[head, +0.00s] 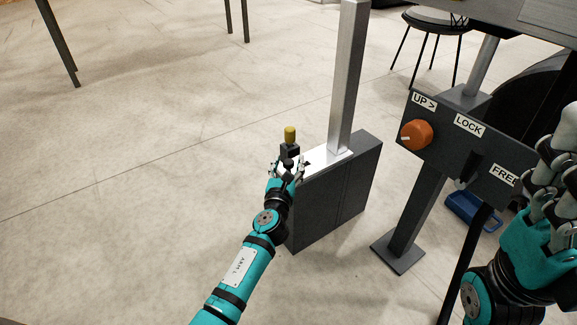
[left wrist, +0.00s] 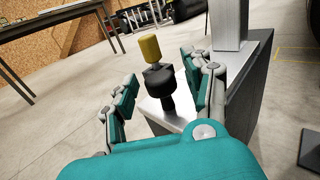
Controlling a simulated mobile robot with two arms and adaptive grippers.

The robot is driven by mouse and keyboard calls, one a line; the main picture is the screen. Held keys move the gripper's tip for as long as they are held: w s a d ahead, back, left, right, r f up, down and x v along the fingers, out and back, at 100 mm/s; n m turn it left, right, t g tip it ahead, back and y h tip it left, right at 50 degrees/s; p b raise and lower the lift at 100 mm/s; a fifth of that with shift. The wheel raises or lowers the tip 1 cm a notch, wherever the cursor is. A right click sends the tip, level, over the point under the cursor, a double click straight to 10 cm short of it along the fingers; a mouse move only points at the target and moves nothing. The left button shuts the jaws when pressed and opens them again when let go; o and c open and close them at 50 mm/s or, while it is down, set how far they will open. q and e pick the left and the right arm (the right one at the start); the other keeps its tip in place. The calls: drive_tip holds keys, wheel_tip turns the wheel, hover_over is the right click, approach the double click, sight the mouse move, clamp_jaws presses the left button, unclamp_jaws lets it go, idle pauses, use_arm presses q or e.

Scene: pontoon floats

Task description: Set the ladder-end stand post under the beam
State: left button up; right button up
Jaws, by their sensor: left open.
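A silver square post (head: 347,80) stands upright on a metal plate on a dark grey block (head: 345,195); I cannot tell if it is the ladder-end stand post. A black lever with a yellow cap (head: 290,135) rises from the plate beside it. My left gripper (head: 289,167) is open at the lever. In the left wrist view the yellow cap (left wrist: 149,48) and black lower part stand between the spread fingers (left wrist: 165,95), with no clear contact. My right gripper (head: 558,175) is at the right edge, partly cut off, its jaw state unclear. I cannot identify the beam.
A dark panel (head: 470,150) marked UP, LOCK and FREE carries an orange knob (head: 416,134). Its leg ends in a flat foot plate (head: 398,254) right of the block. A blue object (head: 470,211) lies behind. A stool (head: 432,22) stands farther back. Floor at left is clear.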

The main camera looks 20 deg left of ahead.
use_arm(q)
drive_tip(key=shift+w, duration=0.3)
clamp_jaws()
idle(0.4)
